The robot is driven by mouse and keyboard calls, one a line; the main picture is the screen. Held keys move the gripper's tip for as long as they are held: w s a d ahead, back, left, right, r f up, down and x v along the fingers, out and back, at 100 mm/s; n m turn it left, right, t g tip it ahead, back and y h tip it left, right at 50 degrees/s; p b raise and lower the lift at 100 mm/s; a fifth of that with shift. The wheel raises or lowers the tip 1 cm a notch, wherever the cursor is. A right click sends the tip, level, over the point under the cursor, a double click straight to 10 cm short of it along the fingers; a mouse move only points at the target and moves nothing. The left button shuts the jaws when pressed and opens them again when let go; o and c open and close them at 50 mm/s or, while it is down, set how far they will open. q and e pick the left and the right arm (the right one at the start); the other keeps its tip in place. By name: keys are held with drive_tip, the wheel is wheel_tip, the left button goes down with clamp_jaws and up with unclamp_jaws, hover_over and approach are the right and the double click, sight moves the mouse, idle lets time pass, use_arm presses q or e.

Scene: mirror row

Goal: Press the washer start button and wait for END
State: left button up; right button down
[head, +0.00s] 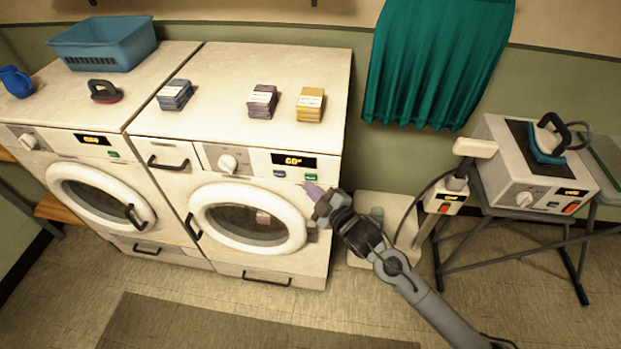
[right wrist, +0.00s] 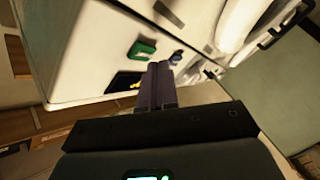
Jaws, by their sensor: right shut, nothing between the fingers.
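Two white front-loading machines stand side by side at the left. The right machine (head: 255,130) has a knob (head: 228,163), a lit display (head: 293,160), a blue button (head: 279,173) and a green button (head: 311,177); its door is closed. My right gripper (head: 312,190) is shut and empty, its purple fingertips just below the green button. In the right wrist view the fingertips (right wrist: 158,70) point between the green button (right wrist: 142,48) and the blue button (right wrist: 176,57); I cannot tell whether they touch the panel. The left machine (head: 85,150) has a lit display too. My left gripper is out of view.
Folded cloth stacks (head: 310,104) lie on the right machine's top. A blue basket (head: 103,45), a blue jug (head: 15,81) and a dark-handled tool (head: 104,91) sit on the left one. An ironing unit (head: 525,175) stands at right. The floor in front is open.

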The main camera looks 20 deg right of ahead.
drive_tip(key=shift+w+d, duration=0.1)
idle(0.6)
drive_tip(key=shift+w+d, duration=0.15)
drive_tip(key=shift+w, duration=0.25)
idle(0.5)
drive_tip(key=shift+s+a+p, duration=0.25)
drive_tip(key=shift+s+p, duration=0.25)
drive_tip(key=shift+s, duration=0.05)
drive_tip(key=shift+s+a+p, duration=0.5)
drive_tip(key=shift+s, duration=0.35)
drive_tip(key=shift+s+a+p, duration=0.45)
drive_tip(key=shift+s+a, duration=0.1)
drive_tip(key=shift+s, duration=0.3)
drive_tip(key=shift+s+a+p, duration=0.5)
drive_tip(key=shift+s, duration=0.35)
